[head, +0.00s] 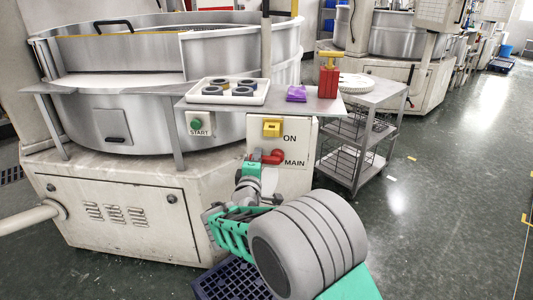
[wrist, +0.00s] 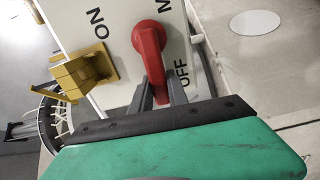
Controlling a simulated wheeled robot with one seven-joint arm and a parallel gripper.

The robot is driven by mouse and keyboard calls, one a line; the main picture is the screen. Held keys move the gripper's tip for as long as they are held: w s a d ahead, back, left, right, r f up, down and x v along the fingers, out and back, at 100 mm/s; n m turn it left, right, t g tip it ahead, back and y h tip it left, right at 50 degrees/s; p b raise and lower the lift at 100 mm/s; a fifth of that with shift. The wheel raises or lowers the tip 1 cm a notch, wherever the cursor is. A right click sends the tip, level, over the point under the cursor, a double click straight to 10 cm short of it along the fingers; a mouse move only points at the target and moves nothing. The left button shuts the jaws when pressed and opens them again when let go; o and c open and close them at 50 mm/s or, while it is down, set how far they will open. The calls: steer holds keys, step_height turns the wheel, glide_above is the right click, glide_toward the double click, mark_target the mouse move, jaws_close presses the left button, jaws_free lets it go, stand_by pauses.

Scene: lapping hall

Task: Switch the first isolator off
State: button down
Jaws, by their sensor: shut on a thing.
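The red isolator handle (head: 270,157) sits on the white switch panel (head: 292,177) beside the word MAIN. It lies roughly level in the head view, with its free end to the left. In the wrist view the red handle (wrist: 151,58) points down towards my gripper, its lower end beside the word OFF. My gripper (head: 252,163) is at the handle's free end. In the wrist view its grey fingers (wrist: 161,92) stand on both sides of that end, shut on it. A yellow isolator handle (head: 272,128) is above, near the word ON; it also shows in the wrist view (wrist: 83,73).
A green START button (head: 196,124) is left of the panel. A shelf above holds a white tray of rings (head: 265,98), a purple item (head: 296,93) and a red-and-yellow can (head: 329,80). A metal cart (head: 375,95) stands at right. A dark blue crate (head: 235,281) is below my gripper.

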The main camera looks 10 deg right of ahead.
steer(key=shift+f+n, duration=0.2)
steer(key=shift+n, duration=0.1)
steer(key=c, duration=1.3)
jaws_free()
steer(key=v, duration=0.7)
steer(key=shift+s+a, duration=0.1)
steer(key=shift+s, duration=0.3)
